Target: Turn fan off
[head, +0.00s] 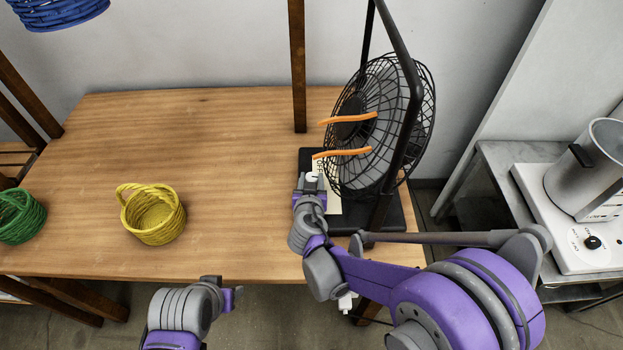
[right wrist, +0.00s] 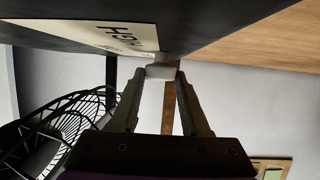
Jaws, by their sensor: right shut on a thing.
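The black fan (head: 375,125) stands on the right part of the wooden table, with two orange streamers (head: 348,152) sticking out from its grille. Its dark base (head: 395,215) carries a pale label plate (head: 333,201), whose lettering "HIGH" shows in the right wrist view (right wrist: 120,38). A small whitish knob (head: 312,176) sits at the plate's left side. My right gripper (head: 309,184) is at the knob; in the right wrist view its fingers close on the knob (right wrist: 161,71). My left gripper (head: 232,297) is off the table's front edge, its fingers unclear.
A yellow basket (head: 155,222) and a green basket (head: 20,217) stand on the left of the table (head: 230,140). A blue basket (head: 60,12) is at the top left. A metal pot (head: 590,170) on a white appliance (head: 568,245) is at right. The table's middle is clear.

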